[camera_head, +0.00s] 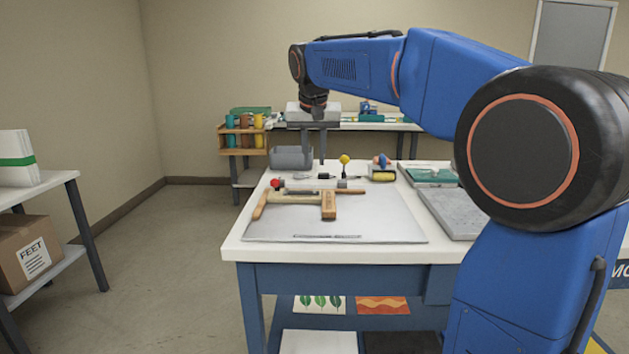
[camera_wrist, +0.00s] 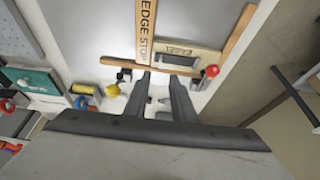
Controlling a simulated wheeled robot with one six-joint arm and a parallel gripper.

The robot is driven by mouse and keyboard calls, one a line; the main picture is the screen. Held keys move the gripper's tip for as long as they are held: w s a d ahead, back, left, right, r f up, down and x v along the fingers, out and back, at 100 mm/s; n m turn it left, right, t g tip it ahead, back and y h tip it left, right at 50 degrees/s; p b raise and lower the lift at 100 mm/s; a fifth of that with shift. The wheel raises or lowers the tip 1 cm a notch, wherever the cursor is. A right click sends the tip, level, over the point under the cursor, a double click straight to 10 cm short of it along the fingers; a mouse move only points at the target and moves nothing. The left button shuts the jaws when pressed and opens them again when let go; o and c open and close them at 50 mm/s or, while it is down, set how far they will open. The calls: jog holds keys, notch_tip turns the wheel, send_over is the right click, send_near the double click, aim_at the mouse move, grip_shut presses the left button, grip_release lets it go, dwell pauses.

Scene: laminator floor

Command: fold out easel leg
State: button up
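The easel (camera_wrist: 207,55) is a pale wooden plate marked "EASEL" with a dark slot, flat on the table's grey mat; it also shows in the head view (camera_head: 297,210). A red ball knob (camera_wrist: 211,71) sits at its edge, also in the head view (camera_head: 276,183). I cannot tell which part is the leg. My gripper (camera_wrist: 159,77) points down, its two fingers apart with nothing between them. In the head view my gripper (camera_head: 314,160) hangs above the table, behind the easel and apart from it.
A wooden edge stop (camera_wrist: 145,30) lies beside the easel, with a slanted wooden bar (camera_wrist: 235,45) on the other side. A yellow ball knob (camera_head: 344,159), a grey bin (camera_head: 291,157) and a roller (camera_head: 382,176) stand behind. The mat's front (camera_head: 390,228) is mostly clear.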

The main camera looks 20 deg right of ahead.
jog(key=x, duration=0.9)
grip_shut()
dwell(1.3)
